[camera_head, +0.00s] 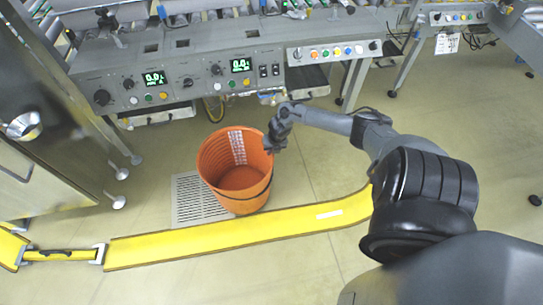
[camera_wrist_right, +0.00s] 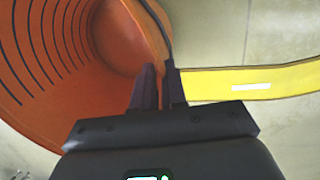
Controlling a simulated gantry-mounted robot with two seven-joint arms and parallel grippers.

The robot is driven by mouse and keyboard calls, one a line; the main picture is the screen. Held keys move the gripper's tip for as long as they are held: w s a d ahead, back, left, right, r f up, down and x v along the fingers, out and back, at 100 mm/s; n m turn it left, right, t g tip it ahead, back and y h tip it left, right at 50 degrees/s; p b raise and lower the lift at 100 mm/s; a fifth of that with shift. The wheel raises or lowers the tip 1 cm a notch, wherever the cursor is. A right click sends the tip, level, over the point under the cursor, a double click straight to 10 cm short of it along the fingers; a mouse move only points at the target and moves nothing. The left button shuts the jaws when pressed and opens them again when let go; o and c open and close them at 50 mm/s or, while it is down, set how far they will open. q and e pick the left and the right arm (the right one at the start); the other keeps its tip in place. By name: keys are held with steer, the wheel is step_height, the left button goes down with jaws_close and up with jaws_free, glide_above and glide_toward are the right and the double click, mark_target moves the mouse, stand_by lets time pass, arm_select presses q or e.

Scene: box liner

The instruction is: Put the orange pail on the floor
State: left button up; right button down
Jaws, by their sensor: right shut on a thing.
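The orange pail (camera_head: 222,160) is upright and open at the top, with a pale label on its inner wall and a thin dark handle. It looks empty. My right gripper (camera_head: 271,145) is at the right side of its rim. In the right wrist view, the two dark fingers (camera_wrist_right: 160,88) are closed at the edge of the pail (camera_wrist_right: 95,50), with the dark handle running down to them. The pail is in front of a floor grate and the yellow strip; I cannot tell whether its base touches the floor. My left gripper is not in view.
The tiled floor (camera_head: 320,160) is clear to the right of the pail. A pale floor grate (camera_head: 190,200) is behind its left side. A yellow strip (camera_head: 170,241) crosses in front. A grey machine console (camera_head: 205,75) stands behind, and a metal cabinet (camera_head: 40,165) at left.

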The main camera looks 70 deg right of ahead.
mark_target(270, 157)
steer(key=shift+s+b+x, duration=0.15)
steer(key=shift+b+x, duration=0.25)
steer(key=shift+x, duration=0.3)
steer(key=shift+s+b+x, duration=0.15)
steer(key=shift+b+x, duration=0.25)
steer(key=shift+x, duration=0.25)
steer(key=shift+a, duration=0.1)
steer(key=shift+w+f, duration=0.1)
steer(key=shift+f, duration=0.1)
steer(key=c, duration=1.2)
jaws_free()
steer(key=shift+r, duration=0.1)
